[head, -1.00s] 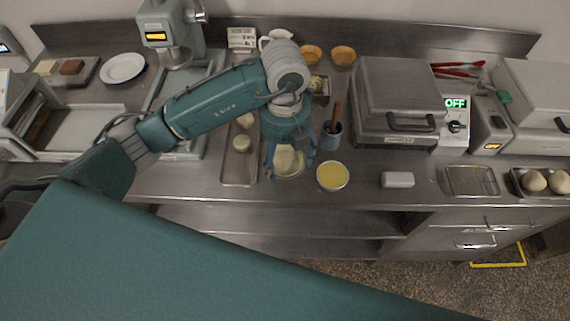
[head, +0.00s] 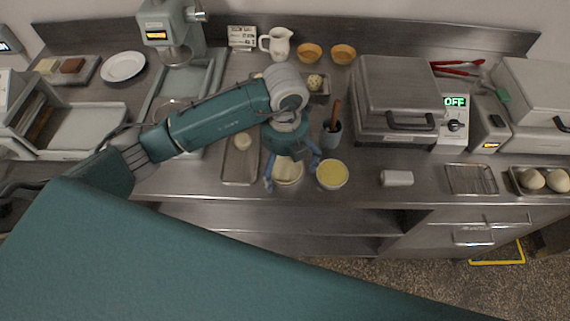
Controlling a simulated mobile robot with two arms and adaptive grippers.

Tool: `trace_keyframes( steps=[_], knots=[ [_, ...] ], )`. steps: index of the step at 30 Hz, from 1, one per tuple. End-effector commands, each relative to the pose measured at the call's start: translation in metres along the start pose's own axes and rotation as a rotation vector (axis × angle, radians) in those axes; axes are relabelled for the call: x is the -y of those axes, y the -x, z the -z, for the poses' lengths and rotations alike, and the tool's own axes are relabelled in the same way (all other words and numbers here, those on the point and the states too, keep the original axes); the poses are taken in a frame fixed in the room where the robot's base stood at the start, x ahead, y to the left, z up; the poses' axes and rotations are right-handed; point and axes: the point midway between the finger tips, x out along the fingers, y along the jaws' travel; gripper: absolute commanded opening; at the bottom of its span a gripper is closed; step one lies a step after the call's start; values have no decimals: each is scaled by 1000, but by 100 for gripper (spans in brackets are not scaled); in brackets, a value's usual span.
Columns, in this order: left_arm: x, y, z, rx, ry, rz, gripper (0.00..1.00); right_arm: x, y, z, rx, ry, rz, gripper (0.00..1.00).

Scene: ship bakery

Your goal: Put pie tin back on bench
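A round pie tin (head: 288,172) with a pale, dough-coloured inside sits near the front edge of the steel bench (head: 360,190), between the tray and a tin of yellow filling. It appears to rest on the bench. My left gripper (head: 292,174) is above it, fingers spread wide, one on each side of the tin. The fingers look open, with a gap to the tin on the left. The gripper's body hides the tin's back part. My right gripper is not in view.
The yellow-filled tin (head: 332,175) stands close to the right finger. A metal tray (head: 238,178) with dough lies to the left. A cup with a brush (head: 331,134) stands behind. A small grey block (head: 397,178) is further right, with bare bench between.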

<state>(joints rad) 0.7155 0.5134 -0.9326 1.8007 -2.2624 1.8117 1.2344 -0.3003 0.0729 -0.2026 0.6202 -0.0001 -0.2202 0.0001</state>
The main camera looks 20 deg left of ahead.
Motion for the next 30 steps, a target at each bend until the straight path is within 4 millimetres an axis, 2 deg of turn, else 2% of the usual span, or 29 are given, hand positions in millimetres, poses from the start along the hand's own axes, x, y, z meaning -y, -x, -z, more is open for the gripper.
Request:
trace_keyframes(
  steps=[6,8,11,17,21,24,30],
  knots=[
    [0,6,0,0,0,0,96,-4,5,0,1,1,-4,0],
    [1,9,-1,3,-1,3,96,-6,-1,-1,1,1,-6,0],
    [1,26,-2,6,-2,3,96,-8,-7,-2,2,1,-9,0],
    [1,71,-2,7,-2,4,96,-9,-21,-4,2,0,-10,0],
    [0,100,-2,6,-1,0,96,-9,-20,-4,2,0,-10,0],
    [0,112,-2,5,0,0,96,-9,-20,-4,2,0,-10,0],
    [0,123,0,1,1,0,96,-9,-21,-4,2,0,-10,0]
  ],
)
